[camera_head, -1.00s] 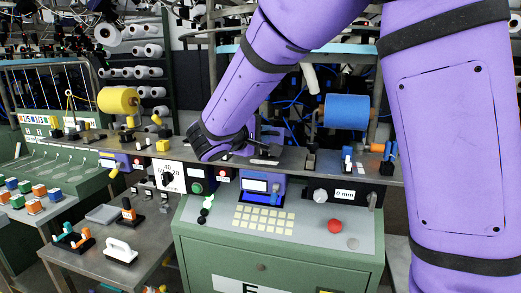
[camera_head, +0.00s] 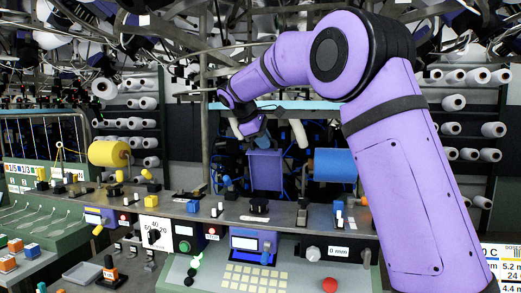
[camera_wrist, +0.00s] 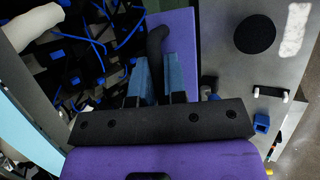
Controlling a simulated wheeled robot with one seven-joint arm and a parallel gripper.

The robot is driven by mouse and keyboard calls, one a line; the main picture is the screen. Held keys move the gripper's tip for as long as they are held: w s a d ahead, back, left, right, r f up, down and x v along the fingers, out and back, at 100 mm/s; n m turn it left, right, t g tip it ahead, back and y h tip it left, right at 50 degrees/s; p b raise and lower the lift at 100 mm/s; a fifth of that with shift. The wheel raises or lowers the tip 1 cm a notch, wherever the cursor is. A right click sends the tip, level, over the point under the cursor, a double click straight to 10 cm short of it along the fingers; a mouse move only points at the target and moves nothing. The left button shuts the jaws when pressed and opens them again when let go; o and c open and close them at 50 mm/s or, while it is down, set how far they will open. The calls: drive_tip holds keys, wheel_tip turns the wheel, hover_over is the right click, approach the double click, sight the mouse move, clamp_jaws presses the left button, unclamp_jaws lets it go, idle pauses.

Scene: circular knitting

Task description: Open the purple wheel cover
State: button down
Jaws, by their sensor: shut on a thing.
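The purple wheel cover (camera_head: 266,171) is a flat purple panel standing behind the machine's front ledge, left of the blue spool. It also shows in the wrist view (camera_wrist: 184,35) as a purple plate beyond my fingers, with a black curved handle (camera_wrist: 156,42) at its edge. My gripper (camera_wrist: 158,75) has its two blue fingers closed around this handle. In the head view my gripper (camera_head: 255,138) is at the top of the panel, and its fingertips are too small to make out. The cover stands roughly upright, beside an opening with dark machinery and blue cables.
A blue spool (camera_head: 335,165) is close on the right and a yellow spool (camera_head: 109,153) on the left. The grey ledge (camera_head: 160,205) carries several small levers. White pipe (camera_wrist: 33,25) lies near the gripper. A green control cabinet (camera_head: 205,275) stands in front.

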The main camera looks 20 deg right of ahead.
drive_tip(key=shift+w+d+r, duration=0.1)
drive_tip(key=shift+w+d, duration=0.55)
drive_tip(key=shift+w, duration=0.25)
drive_tip(key=shift+w+d+r, duration=0.1)
drive_tip(key=shift+w+d, duration=0.55)
drive_tip(key=shift+w, duration=0.25)
drive_tip(key=shift+f, duration=0.1)
drive_tip(key=c, duration=1.3)
unclamp_jaws()
drive_tip(key=shift+c, duration=0.2)
drive_tip(key=v, duration=1)
drive_tip(key=shift+a+r, duration=0.25)
drive_tip(key=shift+r, duration=0.1)
drive_tip(key=shift+s, duration=0.1)
